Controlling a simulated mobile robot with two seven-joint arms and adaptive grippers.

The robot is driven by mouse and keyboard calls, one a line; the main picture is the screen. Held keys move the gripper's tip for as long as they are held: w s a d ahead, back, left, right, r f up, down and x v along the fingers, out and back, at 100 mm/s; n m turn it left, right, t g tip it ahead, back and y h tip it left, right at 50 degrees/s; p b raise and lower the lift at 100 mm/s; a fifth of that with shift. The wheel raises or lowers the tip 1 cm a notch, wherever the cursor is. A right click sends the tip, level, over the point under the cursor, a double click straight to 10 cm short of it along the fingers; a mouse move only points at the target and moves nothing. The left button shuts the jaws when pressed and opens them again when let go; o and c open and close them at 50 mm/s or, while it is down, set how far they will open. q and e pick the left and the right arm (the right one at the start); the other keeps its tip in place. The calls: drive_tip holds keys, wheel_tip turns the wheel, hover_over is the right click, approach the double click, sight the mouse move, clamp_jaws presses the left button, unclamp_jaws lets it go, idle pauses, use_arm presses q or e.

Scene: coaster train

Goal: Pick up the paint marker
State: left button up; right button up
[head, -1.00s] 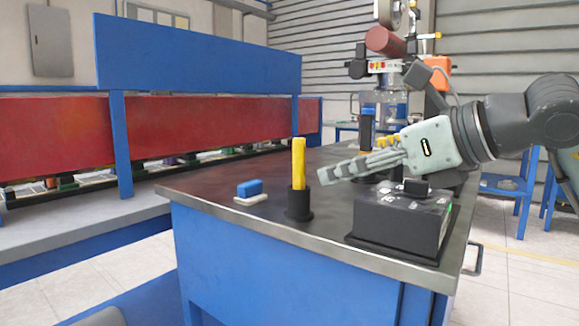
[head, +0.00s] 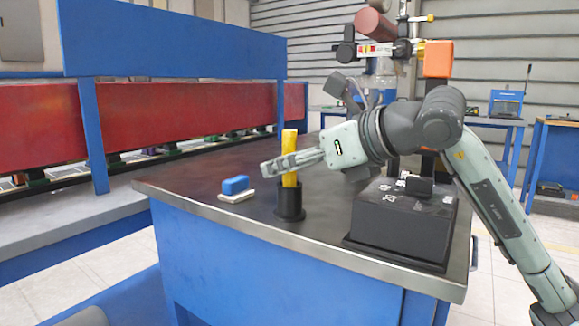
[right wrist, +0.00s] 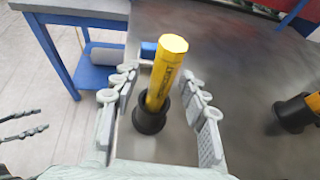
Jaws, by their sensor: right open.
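The paint marker (head: 290,140) is a thick yellow cylinder standing upright in a round black holder (head: 290,206) on the dark tabletop. In the right wrist view the marker (right wrist: 166,72) rises from the holder (right wrist: 149,121) between the two fingers. My right gripper (head: 270,169) comes in from the right, with its fingers level with the marker's lower part and covering some of it. In the right wrist view the gripper (right wrist: 160,95) is open, one finger on each side, with gaps to the marker. My left gripper is not seen in the head view.
A black box (head: 402,222) stands right of the holder. A blue and white eraser-like block (head: 236,187) lies left of it. Another black holder (right wrist: 294,114) with a yellow piece is at the wrist view's right edge. The steel table edge (head: 330,252) runs in front.

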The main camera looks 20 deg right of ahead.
sight(294, 132)
clamp_jaws()
idle(0.3)
drive_tip(key=shift+r, duration=0.55)
wheel_tip(294, 132, up, 4)
drive_tip(key=shift+s+a+f+p, duration=0.1)
drive_tip(key=shift+s+f+p, duration=0.05)
drive_tip(key=shift+p, duration=0.3)
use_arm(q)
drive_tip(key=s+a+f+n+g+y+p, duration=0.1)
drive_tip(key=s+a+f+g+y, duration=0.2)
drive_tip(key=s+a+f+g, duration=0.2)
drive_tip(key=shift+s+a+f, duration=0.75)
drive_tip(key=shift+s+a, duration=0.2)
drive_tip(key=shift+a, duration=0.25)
use_arm(e)
drive_tip(key=s+a+r, duration=0.6)
drive_tip(key=s, duration=0.3)
drive_tip(key=shift+a, duration=0.35)
drive_tip(key=shift+s+r, duration=0.1)
